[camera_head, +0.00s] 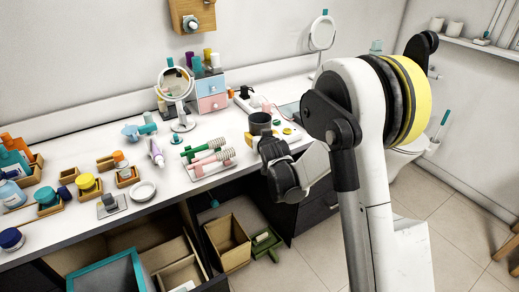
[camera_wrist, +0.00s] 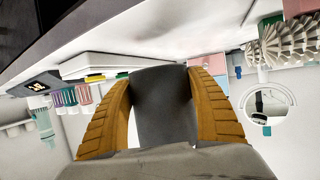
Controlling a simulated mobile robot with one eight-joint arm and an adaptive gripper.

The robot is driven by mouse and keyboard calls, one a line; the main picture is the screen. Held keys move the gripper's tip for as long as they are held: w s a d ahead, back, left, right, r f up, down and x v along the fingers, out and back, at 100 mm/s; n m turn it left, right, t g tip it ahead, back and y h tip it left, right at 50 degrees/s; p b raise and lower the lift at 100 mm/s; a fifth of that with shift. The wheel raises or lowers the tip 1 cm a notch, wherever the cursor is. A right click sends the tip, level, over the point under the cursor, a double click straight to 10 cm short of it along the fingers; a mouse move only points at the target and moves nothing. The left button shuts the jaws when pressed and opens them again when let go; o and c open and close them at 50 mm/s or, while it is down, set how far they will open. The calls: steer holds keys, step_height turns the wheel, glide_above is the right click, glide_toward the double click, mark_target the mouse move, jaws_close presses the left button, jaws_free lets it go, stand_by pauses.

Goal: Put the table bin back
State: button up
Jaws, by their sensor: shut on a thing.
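The table bin appears to be the dark grey cup-shaped container (camera_head: 260,125) near the right end of the white vanity top (camera_head: 110,210). In the wrist view, the two tan ribbed fingers of my gripper (camera_wrist: 163,110) press on either side of the dark grey bin (camera_wrist: 163,95). The bin looks roughly upright at the counter; I cannot tell whether its base touches the surface.
Pink and green hair rollers on a rack (camera_head: 208,158) lie left of the bin. A round mirror (camera_head: 175,85) and a drawer box (camera_head: 211,92) stand behind. Open boxes (camera_head: 228,243) sit below the counter.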

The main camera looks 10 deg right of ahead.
steer(key=shift+w+a+f, duration=0.1)
steer(key=shift+w+f, duration=0.1)
steer(key=shift+w, duration=0.05)
step_height(320, 180, down, 4)
steer(key=b, duration=0.2)
steer(key=shift+b, duration=0.3)
steer(key=shift+r, duration=0.15)
steer(key=shift+f, duration=0.2)
steer(key=o, duration=0.8)
steer(key=shift+o, duration=0.2)
steer(key=shift+r, duration=0.1)
